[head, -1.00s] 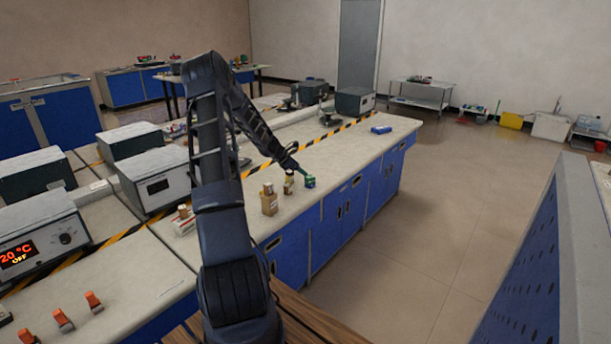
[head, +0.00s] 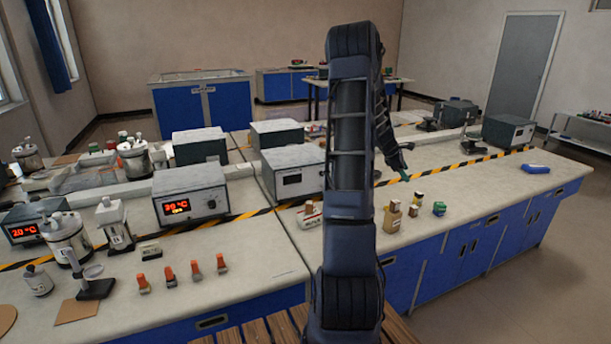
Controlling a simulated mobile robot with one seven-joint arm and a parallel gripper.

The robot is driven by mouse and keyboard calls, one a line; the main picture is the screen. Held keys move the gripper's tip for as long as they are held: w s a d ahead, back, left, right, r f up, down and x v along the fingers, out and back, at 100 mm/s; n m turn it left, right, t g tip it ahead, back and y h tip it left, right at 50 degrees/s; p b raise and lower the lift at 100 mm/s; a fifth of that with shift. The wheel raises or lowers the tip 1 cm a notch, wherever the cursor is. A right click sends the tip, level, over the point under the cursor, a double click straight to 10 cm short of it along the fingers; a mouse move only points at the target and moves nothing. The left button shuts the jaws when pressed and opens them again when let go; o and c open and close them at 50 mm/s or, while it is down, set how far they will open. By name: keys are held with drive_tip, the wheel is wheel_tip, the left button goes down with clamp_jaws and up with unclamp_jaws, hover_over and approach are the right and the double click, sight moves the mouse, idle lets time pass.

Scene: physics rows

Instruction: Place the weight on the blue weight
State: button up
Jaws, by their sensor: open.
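My gripper (head: 404,176), small and partly hidden by my arm, is above the bench behind a group of small blocks. It is open and appears apart from them. A green-and-dark block (head: 439,209) stands at the right of the group. A small tan block with a dark top (head: 415,203) stands left of it, and a larger tan block with a brown top (head: 392,217) stands nearest my arm. I cannot tell which of these is the weight or the blue weight. A flat blue object (head: 535,169) lies farther right on the bench.
The pale bench (head: 470,190) has clear room right of the blocks. A yellow-black strip (head: 450,171) runs along it, with instrument boxes (head: 293,168) behind. Several orange-topped pieces (head: 196,270) and a white-red box (head: 309,215) stand left of my arm.

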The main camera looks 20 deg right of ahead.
drive_tip(key=s+a+r+m+t+y, duration=0.15)
drive_tip(key=a+r, duration=0.35)
drive_tip(key=a, duration=0.5)
drive_tip(key=s+a+r+m+t+y, duration=0.1)
drive_tip(key=a+r+m, duration=0.2)
drive_tip(key=a+r, duration=0.5)
drive_tip(key=s+a+r+m+t+y, duration=0.1)
drive_tip(key=a+r+m, duration=0.15)
drive_tip(key=a, duration=1.05)
drive_tip(key=s+a+r+m+t+y, duration=0.1)
drive_tip(key=s+a+r+y, duration=0.1)
drive_tip(key=s+a, duration=0.7)
drive_tip(key=s+a+r+m+t+y, duration=0.1)
drive_tip(key=s+a+m+t+y, duration=0.1)
drive_tip(key=s+a, duration=0.7)
drive_tip(key=a, duration=0.6)
drive_tip(key=shift+a+r, duration=0.2)
drive_tip(key=shift+r, duration=0.15)
